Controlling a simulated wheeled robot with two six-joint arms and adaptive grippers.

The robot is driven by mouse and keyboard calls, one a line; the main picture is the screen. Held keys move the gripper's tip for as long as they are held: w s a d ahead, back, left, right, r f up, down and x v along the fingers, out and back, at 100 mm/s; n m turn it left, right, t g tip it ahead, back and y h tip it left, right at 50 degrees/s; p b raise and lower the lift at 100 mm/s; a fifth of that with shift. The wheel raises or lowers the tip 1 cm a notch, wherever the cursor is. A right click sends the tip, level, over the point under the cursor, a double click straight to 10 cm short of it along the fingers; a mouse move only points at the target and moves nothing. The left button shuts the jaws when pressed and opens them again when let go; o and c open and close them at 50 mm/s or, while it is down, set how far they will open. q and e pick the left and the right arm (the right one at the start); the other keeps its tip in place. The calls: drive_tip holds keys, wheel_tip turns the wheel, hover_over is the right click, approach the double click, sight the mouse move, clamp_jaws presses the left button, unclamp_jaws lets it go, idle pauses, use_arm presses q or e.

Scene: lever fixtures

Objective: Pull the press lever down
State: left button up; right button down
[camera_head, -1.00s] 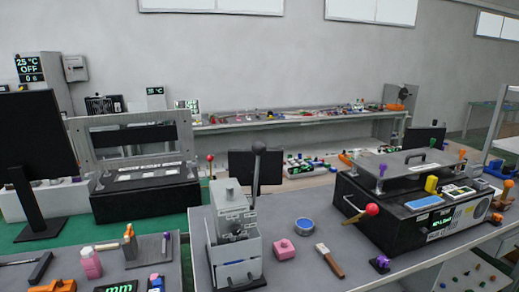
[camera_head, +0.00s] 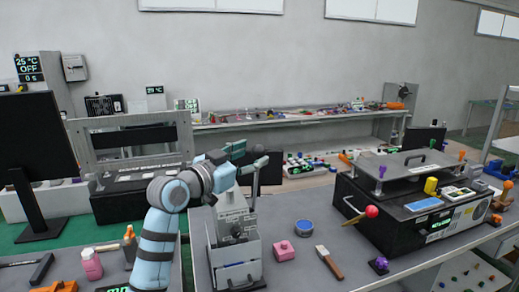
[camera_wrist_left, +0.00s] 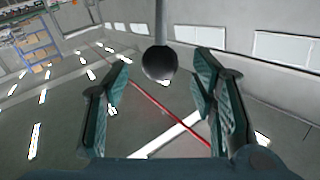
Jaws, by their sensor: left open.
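The grey press (camera_head: 233,240) stands on the front table, left of centre in the head view. Its dark lever (camera_head: 254,187) points up and ends in a round black knob (camera_wrist_left: 160,63). My left gripper (camera_head: 248,156) is at the lever's top, with its arm coming from the left across the front of the bench. In the wrist view its fingers are spread, with the knob showing between the fingertips and no clear contact. The gripper hides part of the knob in the head view. My right gripper is not in view.
A black machine (camera_head: 405,220) with a red-knobbed lever (camera_head: 371,211) stands to the right. A pink block (camera_head: 284,250), a blue round tin (camera_head: 304,227) and a wooden-handled brush (camera_head: 329,262) lie between it and the press. A monitor (camera_head: 35,145) stands at left.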

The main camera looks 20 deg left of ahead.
sight(254, 154)
use_arm(q)
drive_tip(key=x, duration=0.4)
clamp_jaws()
